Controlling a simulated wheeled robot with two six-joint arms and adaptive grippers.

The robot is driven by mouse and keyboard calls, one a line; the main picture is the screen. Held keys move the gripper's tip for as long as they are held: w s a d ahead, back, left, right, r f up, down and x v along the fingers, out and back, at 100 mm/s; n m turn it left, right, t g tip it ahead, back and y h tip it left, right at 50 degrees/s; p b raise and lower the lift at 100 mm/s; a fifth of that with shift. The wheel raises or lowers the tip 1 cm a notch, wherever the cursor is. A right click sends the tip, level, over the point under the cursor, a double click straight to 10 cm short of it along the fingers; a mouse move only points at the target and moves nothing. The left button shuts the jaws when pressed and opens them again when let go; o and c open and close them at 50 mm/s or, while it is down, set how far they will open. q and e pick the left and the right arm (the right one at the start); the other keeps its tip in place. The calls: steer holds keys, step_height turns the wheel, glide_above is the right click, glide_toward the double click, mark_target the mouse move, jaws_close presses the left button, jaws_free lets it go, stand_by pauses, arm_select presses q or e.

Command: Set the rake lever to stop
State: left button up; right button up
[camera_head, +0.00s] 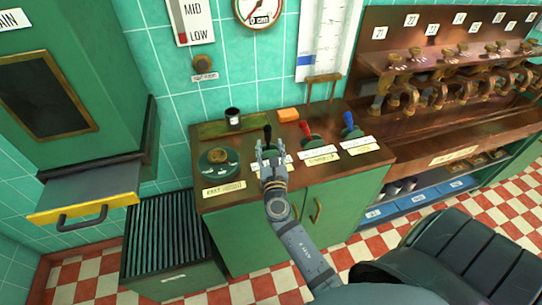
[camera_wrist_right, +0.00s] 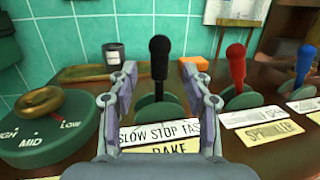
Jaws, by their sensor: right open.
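The rake lever (camera_wrist_right: 160,58) has a black knob and stands roughly upright in a green mount on the wooden counter. It also shows in the head view (camera_head: 267,133). Its label (camera_wrist_right: 160,136) reads "SLOW STOP FAST" above "RAKE", partly covered by my gripper. My right gripper (camera_head: 269,153) is open in front of the lever. In the wrist view the lever appears between its two fingers, and I see no clear contact. The exact lever setting is hard to tell. My left gripper is not in view.
A red lever (camera_head: 308,131) and a blue lever (camera_head: 348,122) stand to the right. A round green dial (camera_head: 218,161) is at the left. A dark cup (camera_head: 233,118) and an orange block (camera_head: 288,114) are behind. A drawer (camera_head: 85,196) juts out at far left.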

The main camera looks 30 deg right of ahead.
steer(key=v, duration=0.5)
stand_by(0.3)
